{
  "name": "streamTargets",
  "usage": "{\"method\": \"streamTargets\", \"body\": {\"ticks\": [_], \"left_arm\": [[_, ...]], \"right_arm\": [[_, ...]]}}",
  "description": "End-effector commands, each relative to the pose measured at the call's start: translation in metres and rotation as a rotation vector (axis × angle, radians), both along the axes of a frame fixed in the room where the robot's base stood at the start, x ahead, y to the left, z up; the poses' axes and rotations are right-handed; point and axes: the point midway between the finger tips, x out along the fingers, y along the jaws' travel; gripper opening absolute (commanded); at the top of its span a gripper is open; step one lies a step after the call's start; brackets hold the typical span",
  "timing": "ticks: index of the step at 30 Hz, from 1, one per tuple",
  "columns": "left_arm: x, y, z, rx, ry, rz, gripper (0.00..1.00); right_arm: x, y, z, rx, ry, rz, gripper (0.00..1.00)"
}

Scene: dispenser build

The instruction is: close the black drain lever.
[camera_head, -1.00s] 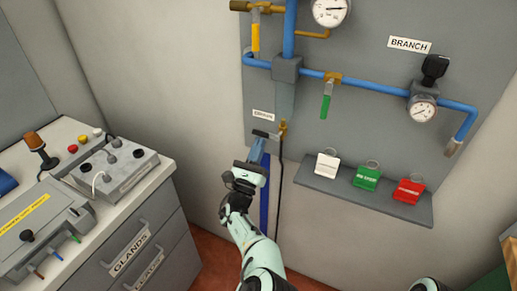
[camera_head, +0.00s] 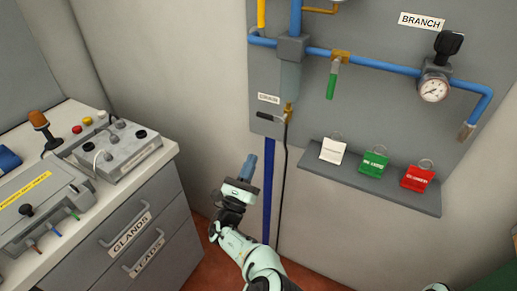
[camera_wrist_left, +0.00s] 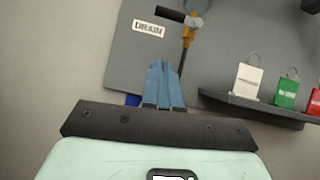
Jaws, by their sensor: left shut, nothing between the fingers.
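The black drain lever (camera_head: 270,116) sticks out roughly horizontally to the left from the brass drain valve (camera_head: 289,112), below the DRAIN label (camera_head: 268,98). The left wrist view shows the lever (camera_wrist_left: 170,14) at the top, left of its brass valve (camera_wrist_left: 190,36). My left gripper (camera_head: 249,160) is below and slightly left of the lever, apart from it. Its blue fingers (camera_wrist_left: 163,75) are shut together with nothing between them.
A shelf (camera_head: 400,191) with white, green and red padlocked tags is right of the valve. A dark hose (camera_head: 283,190) hangs below the valve beside a blue vertical strip (camera_head: 267,200). A grey cabinet (camera_head: 150,225) stands at left. The wall around the gripper is clear.

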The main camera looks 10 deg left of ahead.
Motion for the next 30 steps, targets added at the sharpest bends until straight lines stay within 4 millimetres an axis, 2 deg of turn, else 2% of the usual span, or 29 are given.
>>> {"method": "streamTargets", "body": {"ticks": [3, 7, 24, 26, 28, 30], "left_arm": [[-0.014, 0.004, -0.01, 0.0, 0.001, 0.0, 0.0], [-0.021, 0.006, -0.015, 0.0, -0.001, -0.001, 0.0], [-0.023, 0.008, -0.017, -0.003, 0.002, -0.001, 0.0], [-0.022, 0.013, -0.021, -0.021, 0.023, 0.005, 0.0], [-0.021, 0.027, -0.034, -0.075, 0.081, 0.016, 0.0], [-0.02, 0.051, -0.058, -0.174, 0.179, 0.039, 0.0]], "right_arm": [[-0.001, 0.0, 0.0, 0.0, 0.002, 0.0, 0.0], [-0.001, 0.0, 0.0, 0.0, 0.003, 0.0, 0.0], [-0.001, 0.0, 0.0, 0.0, 0.003, 0.0, 0.0], [-0.001, 0.0, 0.002, 0.001, 0.004, 0.0, 0.0], [-0.002, 0.0, 0.006, 0.001, 0.006, 0.001, 0.0], [-0.004, 0.001, 0.012, 0.003, 0.01, 0.002, 0.0]]}}
